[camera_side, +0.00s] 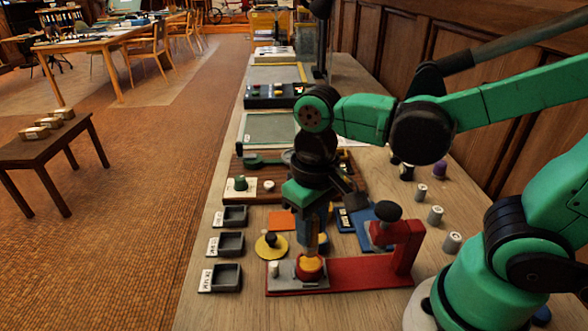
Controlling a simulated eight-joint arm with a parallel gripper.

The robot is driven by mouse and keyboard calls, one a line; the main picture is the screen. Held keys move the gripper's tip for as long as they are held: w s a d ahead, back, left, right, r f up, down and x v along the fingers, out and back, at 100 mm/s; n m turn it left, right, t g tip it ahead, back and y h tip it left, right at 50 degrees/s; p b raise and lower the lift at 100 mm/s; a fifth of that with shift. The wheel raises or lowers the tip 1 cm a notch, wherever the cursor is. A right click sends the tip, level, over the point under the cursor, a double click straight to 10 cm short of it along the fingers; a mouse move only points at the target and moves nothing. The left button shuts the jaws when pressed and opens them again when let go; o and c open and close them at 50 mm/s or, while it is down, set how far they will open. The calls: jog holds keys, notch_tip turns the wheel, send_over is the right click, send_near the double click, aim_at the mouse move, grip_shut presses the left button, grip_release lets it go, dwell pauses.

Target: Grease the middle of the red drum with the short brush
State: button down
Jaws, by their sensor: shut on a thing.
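My gripper (312,222) points straight down over the red fixture and is shut on a narrow upright tool, likely the short brush; the fingers hide most of it. A small red drum-like piece (309,276) stands right below the fingers on a grey plate. A yellow-orange part (311,263) shows at its top, between it and the gripper. I cannot tell whether this belongs to the brush or the drum, nor whether the tool touches the drum's middle.
The red base (355,273) carries an upright red post with a black knob (388,210) close to the right. Three dark trays (227,278) line the left edge. A yellow disc (271,246) lies left of the gripper. Several grey cylinders (435,215) stand at right. A brown board (255,183) lies behind.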

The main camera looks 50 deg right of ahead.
jog(key=shift+r, duration=2.05)
